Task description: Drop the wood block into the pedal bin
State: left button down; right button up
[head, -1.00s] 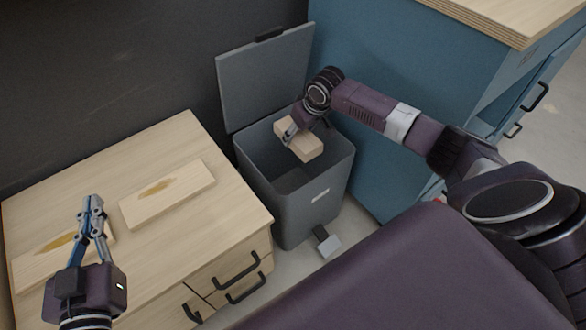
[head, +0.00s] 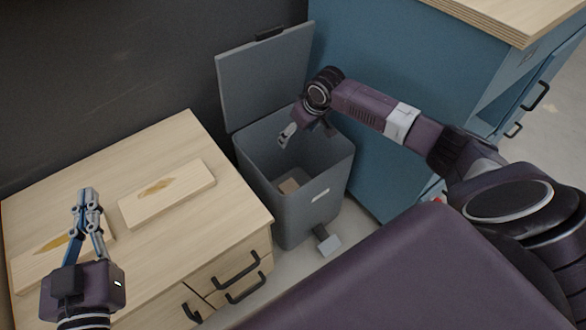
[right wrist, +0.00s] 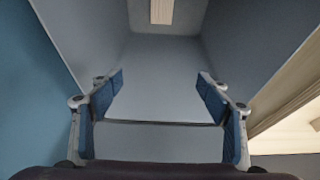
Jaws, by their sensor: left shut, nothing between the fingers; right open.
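The wood block (head: 289,186) lies low inside the grey pedal bin (head: 270,160), and the bin's front wall hides part of it. In the right wrist view the block (right wrist: 162,11) shows at the top, down inside the bin. The bin's lid (head: 265,75) stands open against the dark wall. My right gripper (head: 288,139) is over the bin's mouth, open and empty; its spread blue fingers show in the right wrist view (right wrist: 160,88). My left gripper (head: 86,193) is shut and empty above the left part of the wooden cabinet.
The wooden cabinet (head: 165,140) left of the bin has two boards on top, one (head: 167,194) near its middle and another (head: 45,255) by my left gripper. A blue cabinet (head: 385,75) stands right of the bin. The bin's pedal (head: 329,243) sticks out in front.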

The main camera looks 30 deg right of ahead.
jog(key=v, duration=1.2)
